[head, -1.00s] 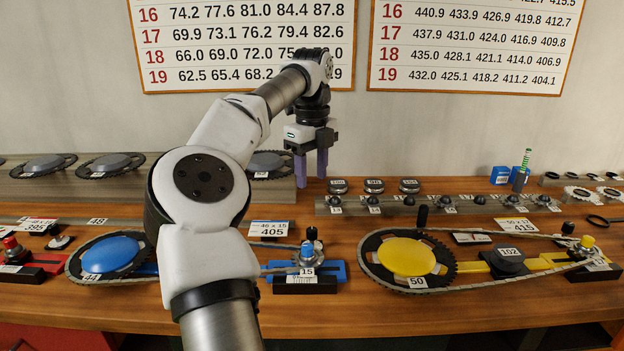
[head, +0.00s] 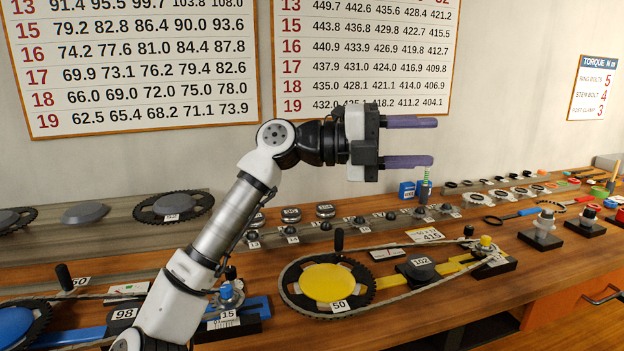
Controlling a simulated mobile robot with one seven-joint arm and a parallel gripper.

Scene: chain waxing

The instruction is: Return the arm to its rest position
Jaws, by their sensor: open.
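My gripper (head: 432,142) is raised above the back of the bench in the head view, pointing right. Its two purple fingers are spread wide apart with nothing between them. My arm rises from the lower left and bends at the elbow toward the right. The gripper appears in front of the wall and the right number chart (head: 375,60), clear of the bench items in the picture.
A yellow chainring (head: 328,283) with a chain sits on the wooden bench (head: 420,315), right of my arm. A blue chainring (head: 14,324) is at the lower left. A rail of small black knobs (head: 360,221) runs along the back.

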